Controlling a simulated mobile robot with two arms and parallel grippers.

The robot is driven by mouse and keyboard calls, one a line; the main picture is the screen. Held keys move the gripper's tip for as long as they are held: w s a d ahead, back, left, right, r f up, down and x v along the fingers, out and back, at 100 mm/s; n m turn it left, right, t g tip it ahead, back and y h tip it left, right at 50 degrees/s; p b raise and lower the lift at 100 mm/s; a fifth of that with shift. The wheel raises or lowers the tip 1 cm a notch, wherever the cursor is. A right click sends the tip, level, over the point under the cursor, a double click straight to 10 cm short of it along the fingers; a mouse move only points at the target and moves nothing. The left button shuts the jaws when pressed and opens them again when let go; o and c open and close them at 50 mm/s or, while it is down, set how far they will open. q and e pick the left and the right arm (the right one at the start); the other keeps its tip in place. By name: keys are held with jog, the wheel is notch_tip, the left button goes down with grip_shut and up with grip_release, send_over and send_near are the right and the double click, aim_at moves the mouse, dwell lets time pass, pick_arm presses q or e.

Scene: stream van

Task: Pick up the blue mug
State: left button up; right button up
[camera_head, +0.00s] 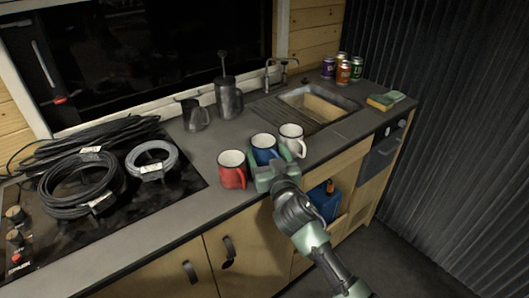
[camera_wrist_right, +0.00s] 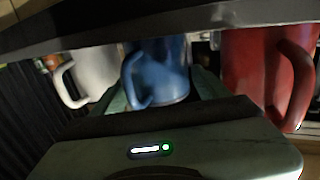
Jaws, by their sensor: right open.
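The blue mug (camera_head: 264,148) stands upright on the grey counter, between the red mug (camera_head: 232,170) on the left and the white mug (camera_head: 291,139) on the right. My right gripper (camera_head: 270,163) is at the front of the blue mug, jaws open, with green fingers on either side of its lower part. In the right wrist view, which looks upside down, the blue mug (camera_wrist_right: 160,72) with its handle sits between the fingers (camera_wrist_right: 162,92). The white mug (camera_wrist_right: 92,72) and the red mug (camera_wrist_right: 268,70) are just outside them. Whether the fingers touch the blue mug is unclear. My left gripper is out of view.
Behind the mugs stand a dark pitcher (camera_head: 196,115) and a grey canister (camera_head: 229,98). A sink (camera_head: 318,107) is to the right, with several cans (camera_head: 343,72) and a sponge (camera_head: 380,102) beyond. Coiled cables (camera_head: 82,185) lie on the black hob at left.

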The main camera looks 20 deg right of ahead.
jog(key=shift+w, duration=1.15)
jog(key=c, duration=1.3)
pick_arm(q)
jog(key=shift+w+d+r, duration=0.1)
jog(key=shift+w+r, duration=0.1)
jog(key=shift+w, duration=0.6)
pick_arm(e)
jog(key=shift+o, duration=0.2)
jog(key=shift+r, duration=0.1)
